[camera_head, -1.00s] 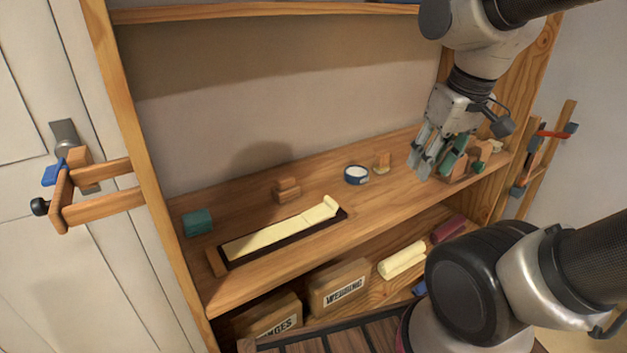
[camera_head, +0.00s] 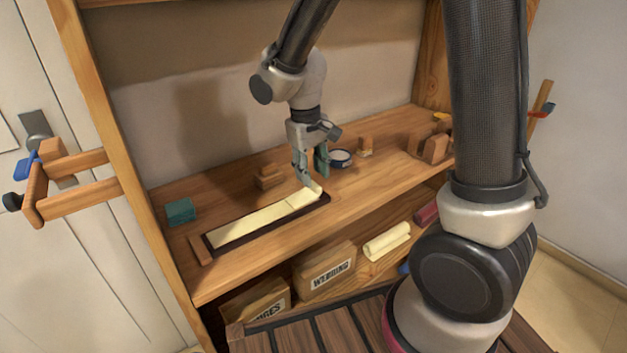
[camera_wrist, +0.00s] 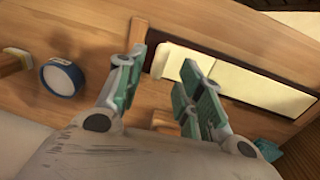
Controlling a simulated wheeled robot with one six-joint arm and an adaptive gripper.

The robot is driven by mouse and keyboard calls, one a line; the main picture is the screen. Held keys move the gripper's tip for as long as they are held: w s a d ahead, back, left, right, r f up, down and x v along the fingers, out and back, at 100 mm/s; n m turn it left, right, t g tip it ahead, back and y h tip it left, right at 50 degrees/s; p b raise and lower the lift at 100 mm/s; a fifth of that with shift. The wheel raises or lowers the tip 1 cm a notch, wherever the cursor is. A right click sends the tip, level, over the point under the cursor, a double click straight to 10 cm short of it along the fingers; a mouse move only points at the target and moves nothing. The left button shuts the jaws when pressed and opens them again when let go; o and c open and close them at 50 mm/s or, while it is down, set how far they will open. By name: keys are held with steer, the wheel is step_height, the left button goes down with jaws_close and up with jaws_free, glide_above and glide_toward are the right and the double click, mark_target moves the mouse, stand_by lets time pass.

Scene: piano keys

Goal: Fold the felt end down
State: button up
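A long cream felt strip (camera_head: 250,221) lies on a dark narrow board (camera_head: 237,237) on the wooden shelf. Its right end (camera_head: 316,190) curls up above the board. My gripper (camera_head: 311,172) points down close over this end. In the wrist view the teal-padded fingers (camera_wrist: 160,66) stand apart with a gap between them. The strip (camera_wrist: 245,85) shows beyond and to the right of the fingers there, and its raised end shows in the gap. I cannot tell whether a finger touches the felt. Part of the strip is hidden behind the right finger.
A round blue-and-white tin (camera_head: 340,158) stands right of the gripper. Small wooden blocks (camera_head: 268,178) stand behind the strip and a teal block (camera_head: 180,212) stands at left. A cream roll (camera_head: 387,242) and labelled boxes (camera_head: 325,272) sit on the lower shelf.

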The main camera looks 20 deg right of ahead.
mark_target(314, 183)
steer(key=shift+d+f, duration=0.2)
steer(key=shift+f, duration=1.45)
jaws_close()
steer(key=shift+s+a+r, duration=0.15)
steer(key=shift+a+r, duration=0.25)
steer(key=shift+r, duration=0.2)
steer(key=shift+s+a+r, duration=0.15)
steer(key=shift+a+r, duration=0.25)
steer(key=shift+r, duration=0.15)
steer(key=shift+c, duration=1.4)
jaws_free()
steer(key=shift+f, duration=0.1)
steer(key=shift+o, duration=1.4)
steer(key=shift+a, duration=0.2)
